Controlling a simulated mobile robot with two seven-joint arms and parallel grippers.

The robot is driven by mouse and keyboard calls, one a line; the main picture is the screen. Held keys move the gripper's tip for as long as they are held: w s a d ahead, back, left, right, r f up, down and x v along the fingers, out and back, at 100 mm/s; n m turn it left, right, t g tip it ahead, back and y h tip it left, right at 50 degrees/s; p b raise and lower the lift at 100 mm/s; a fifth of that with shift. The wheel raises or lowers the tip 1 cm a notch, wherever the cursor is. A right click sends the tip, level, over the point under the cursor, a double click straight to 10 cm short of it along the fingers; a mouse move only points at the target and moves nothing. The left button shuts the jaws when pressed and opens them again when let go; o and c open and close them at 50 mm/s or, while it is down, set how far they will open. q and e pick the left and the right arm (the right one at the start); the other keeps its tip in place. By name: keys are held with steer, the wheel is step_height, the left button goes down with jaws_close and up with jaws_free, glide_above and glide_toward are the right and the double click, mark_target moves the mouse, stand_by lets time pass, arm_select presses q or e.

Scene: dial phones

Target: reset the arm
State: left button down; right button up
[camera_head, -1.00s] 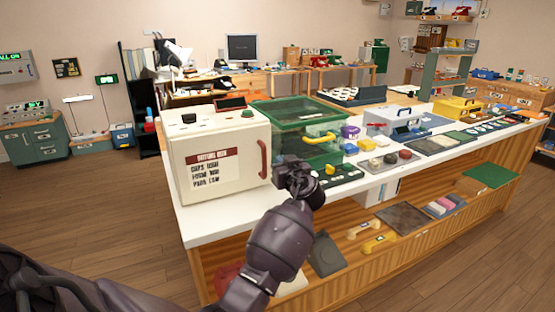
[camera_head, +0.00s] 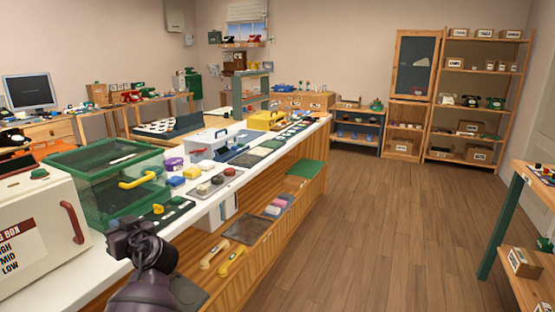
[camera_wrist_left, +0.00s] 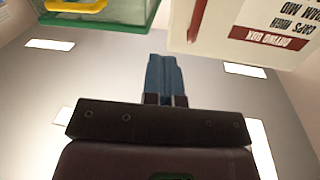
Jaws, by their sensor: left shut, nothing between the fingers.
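My left gripper (camera_head: 135,232) shows in the head view at the lower left, at the front edge of the white counter (camera_head: 62,284). In the left wrist view its blue fingers (camera_wrist_left: 165,78) are together with nothing between them. A cream box with a red handle (camera_head: 40,235) stands left of the gripper. A green clear-sided case with a yellow handle (camera_head: 105,180) stands behind the gripper. The wrist view shows the case (camera_wrist_left: 110,12) and the cream box (camera_wrist_left: 245,30) upside down at its top edge. My right gripper is not in view.
Coloured blocks (camera_head: 185,177), a grey case (camera_head: 208,140) and a yellow case (camera_head: 267,120) sit along the counter. Handsets (camera_head: 215,252) lie on its lower shelf. Wooden shelves (camera_head: 475,100) stand at the back right. The wooden floor (camera_head: 390,225) is clear; another table (camera_head: 530,205) stands at the right.

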arm_select(q)
steer(key=w+d+r+m+t+h, duration=0.1)
steer(key=w+d+m+t+h, duration=0.2)
steer(key=d+m+t+h, duration=0.25)
steer(key=s+d+f+m+t+h+p, duration=0.2)
steer(key=s+d+f+m+h+p, duration=0.1)
steer(key=s+d+f+m+h, duration=0.5)
steer(key=s+f+g+p, duration=0.1)
steer(key=s+f, duration=0.4)
steer(key=s, duration=0.6)
steer(key=s+f+n+g+h+p, duration=0.1)
steer(key=s+f, duration=0.4)
steer(key=s, duration=0.7)
steer(key=s+f+n+g+h+p, duration=0.1)
steer(key=s+f, duration=0.4)
steer(key=s, duration=0.6)
steer(key=g+p, duration=0.1)
steer(key=g, duration=0.1)
steer(key=shift+s+f+g, duration=0.2)
steer(key=shift+s+g, duration=0.15)
steer(key=shift+s, duration=0.05)
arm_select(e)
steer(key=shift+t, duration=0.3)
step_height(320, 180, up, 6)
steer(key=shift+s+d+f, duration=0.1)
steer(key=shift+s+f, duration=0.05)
